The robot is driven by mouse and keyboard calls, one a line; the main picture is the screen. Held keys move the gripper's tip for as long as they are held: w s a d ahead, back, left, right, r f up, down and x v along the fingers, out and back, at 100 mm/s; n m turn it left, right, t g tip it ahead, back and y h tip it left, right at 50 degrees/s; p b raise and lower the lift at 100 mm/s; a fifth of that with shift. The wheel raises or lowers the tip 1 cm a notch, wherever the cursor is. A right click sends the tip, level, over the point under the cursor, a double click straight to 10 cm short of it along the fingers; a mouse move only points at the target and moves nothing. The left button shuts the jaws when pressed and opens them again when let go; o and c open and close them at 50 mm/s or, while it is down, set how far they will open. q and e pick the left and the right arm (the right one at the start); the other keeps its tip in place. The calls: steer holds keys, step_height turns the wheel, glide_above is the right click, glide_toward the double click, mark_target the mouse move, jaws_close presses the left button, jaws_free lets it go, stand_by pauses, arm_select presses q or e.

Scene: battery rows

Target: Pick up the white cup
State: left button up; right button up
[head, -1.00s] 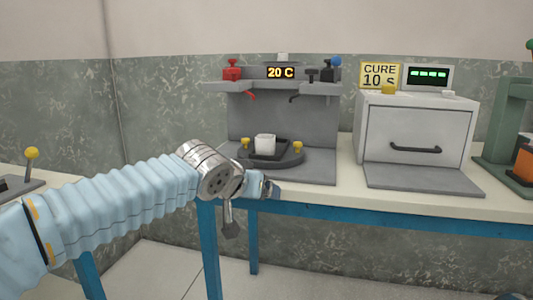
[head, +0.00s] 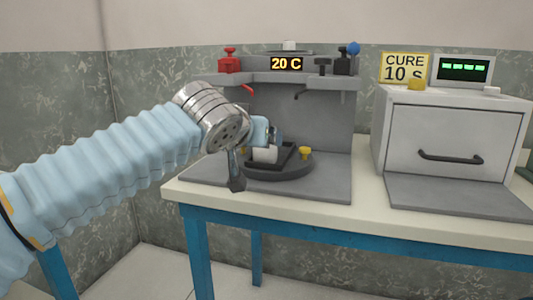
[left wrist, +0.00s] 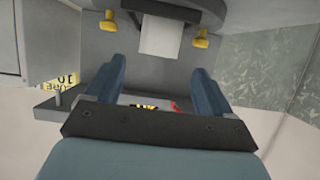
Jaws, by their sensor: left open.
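The white cup (head: 265,155) stands on a dark square plate on the round grey base of the machine. In the head view, my left gripper (head: 274,133) is just above and in front of it and hides its upper part. In the left wrist view, which looks upside down, the white cup (left wrist: 161,37) lies beyond the tips of the left gripper (left wrist: 158,68), roughly centred between its two blue fingers. The fingers are apart with nothing between them. I cannot tell the exact gap to the cup. My right gripper is not in view.
A yellow knob (head: 305,153) stands right of the cup; another is mostly hidden at its left. The machine's upper shelf (head: 278,75) overhangs the cup, with a red lever (head: 247,89) below it. A grey oven (head: 447,135) stands at the right.

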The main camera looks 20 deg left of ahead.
arm_select(q)
steer(key=x, duration=0.3)
steer(key=shift+w+f, duration=0.1)
steer(key=shift+w, duration=0.1)
steer(key=x, duration=0.5)
steer(key=shift+d+f, duration=0.15)
steer(key=shift+f, duration=0.15)
steer(key=shift+c, duration=0.5)
steer(key=c, duration=0.9)
steer(key=shift+c, duration=0.2)
steer(key=shift+r, duration=0.1)
